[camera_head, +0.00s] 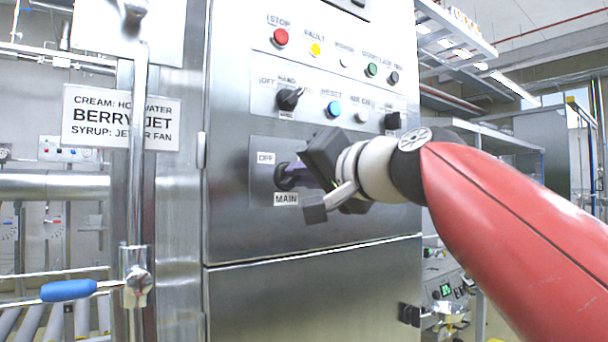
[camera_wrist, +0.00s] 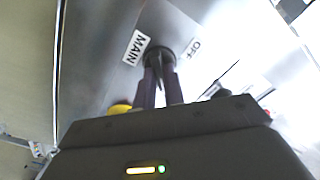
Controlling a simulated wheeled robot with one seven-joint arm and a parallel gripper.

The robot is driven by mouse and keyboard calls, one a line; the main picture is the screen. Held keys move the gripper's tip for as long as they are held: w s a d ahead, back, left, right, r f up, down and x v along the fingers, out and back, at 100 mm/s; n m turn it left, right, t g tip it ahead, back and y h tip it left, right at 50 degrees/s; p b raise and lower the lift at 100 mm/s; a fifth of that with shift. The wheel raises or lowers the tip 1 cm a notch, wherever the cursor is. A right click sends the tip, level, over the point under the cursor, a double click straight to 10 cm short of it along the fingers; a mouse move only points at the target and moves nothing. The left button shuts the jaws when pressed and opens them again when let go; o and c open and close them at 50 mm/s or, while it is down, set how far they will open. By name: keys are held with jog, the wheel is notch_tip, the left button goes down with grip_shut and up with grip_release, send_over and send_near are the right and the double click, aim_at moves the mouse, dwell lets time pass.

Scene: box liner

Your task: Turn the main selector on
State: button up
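The main selector (camera_head: 284,178) is a dark round knob on a grey plate of the steel cabinet. An OFF label (camera_head: 265,158) is at its upper left and a MAIN label (camera_head: 286,199) just below it.
Above are a black HAND selector (camera_head: 289,99), a blue RESET button (camera_head: 334,109) and a red STOP button (camera_head: 281,37). A vertical pipe with a blue-handled lever (camera_head: 69,290) stands left. A berry jet sign (camera_head: 121,117) hangs beside the cabinet.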

jog(key=o, duration=0.5)
jog(key=shift+c, duration=0.2)
jog(key=v, duration=0.7)
jog(key=shift+s+d+b, duration=0.25)
jog(key=shift+s+b, duration=0.1)
jog(key=shift+b, duration=0.05)
jog(key=s+d+f+g+h+p, duration=0.1)
jog(key=d+f+g+h, duration=0.15)
jog(key=f, duration=0.95)
jog(key=s+d+f+g+h+p, duration=0.1)
jog(key=s+f+g+h+p, duration=0.15)
jog(key=f, duration=0.95)
jog(key=s+d+f+g+h, duration=0.1)
jog(key=s+f, duration=0.2)
jog(key=f, duration=0.3)
jog(key=s+d+f+n+g+h, duration=0.1)
jog(key=s+d+f+g+h, duration=0.1)
jog(key=f, duration=0.5)
jog(key=s+d+f+n+g+h, duration=0.1)
jog(key=s+d+f+h, duration=0.1)
jog(key=s+f, duration=0.3)
notch_tip(320, 180, down, 2)
jog(key=shift+f+p, duration=0.2)
jog(key=shift+p, duration=0.15)
